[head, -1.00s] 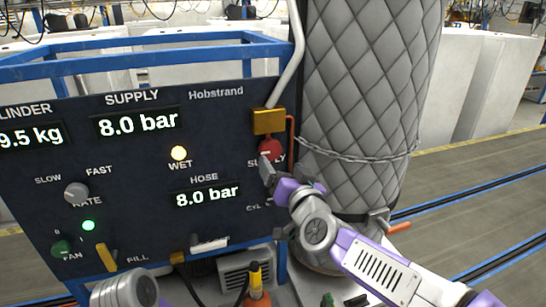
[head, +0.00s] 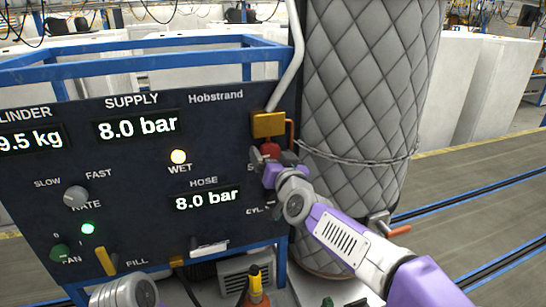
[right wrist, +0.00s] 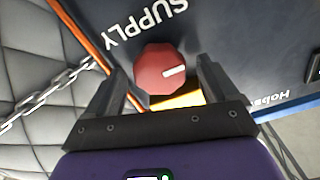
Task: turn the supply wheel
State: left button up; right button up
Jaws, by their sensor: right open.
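The red supply wheel (head: 270,150) sits on the dark panel's right side, below a brass-coloured block (head: 268,124). In the right wrist view the wheel (right wrist: 164,70) is a red faceted knob with a white mark, beside the SUPPLY label. My right gripper (head: 272,166) is at the wheel in the head view and covers its lower part. In the wrist view its two fingers (right wrist: 160,88) stand open on either side of the wheel, with gaps visible. No hold on the wheel shows. A rounded part of my left arm shows at the bottom left of the head view; its fingers are not seen.
The panel (head: 110,185) carries displays, a grey rate knob (head: 75,197) and a yellow lever (head: 105,261). A quilted grey cylinder (head: 365,90) with a chain (head: 350,157) stands close right of the wheel. An orange-handled valve (head: 398,231) sticks out lower right.

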jog(key=c, duration=1.1)
jog(key=shift+o, duration=0.2)
jog(key=shift+m, duration=0.4)
jog(key=m+b, duration=0.1)
jog(key=m, duration=0.2)
jog(key=shift+m, duration=0.4)
jog(key=m, duration=0.4)
jog(key=shift+d+b, duration=0.1)
jog(key=shift+b, duration=0.25)
jog(key=m+b, duration=0.1)
jog(key=m, duration=0.4)
jog(key=shift+f, duration=0.1)
jog(key=m, duration=0.4)
jog(key=shift+b, duration=0.35)
jog(key=shift+m, duration=0.3)
